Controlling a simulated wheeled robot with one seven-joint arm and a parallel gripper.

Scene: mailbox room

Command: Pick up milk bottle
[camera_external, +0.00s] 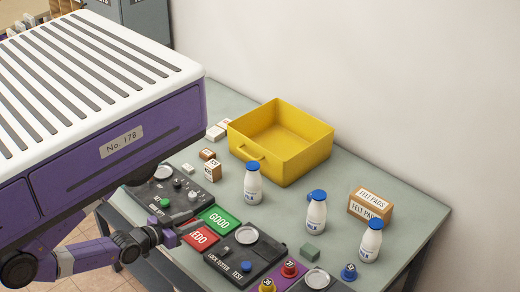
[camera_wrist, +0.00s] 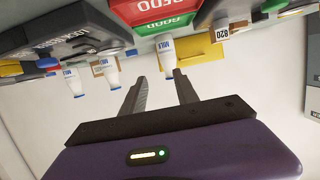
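Three white milk bottles with blue caps stand upright on the table: the left one (camera_external: 253,187) near the yellow bin, the middle one (camera_external: 316,214), and the right one (camera_external: 371,243) near the felt pads box. In the wrist view, which looks upside down, they also show: the left bottle (camera_wrist: 167,56), the middle bottle (camera_wrist: 110,72) and the right bottle (camera_wrist: 74,82). My gripper (camera_wrist: 159,84) is open with nothing between its fingers. The left bottle appears beyond the fingertips, apart from them. In the external view my gripper (camera_external: 181,233) is at the table's front edge, near the REDO pad.
The yellow bin (camera_external: 305,163) stands at the back. A green GOOD pad (camera_external: 219,218), a red REDO pad (camera_external: 200,236) and dark tester boxes (camera_external: 243,257) line the front. The felt pads box (camera_external: 371,203) is at right. Small blocks (camera_external: 212,170) lie left of the bin.

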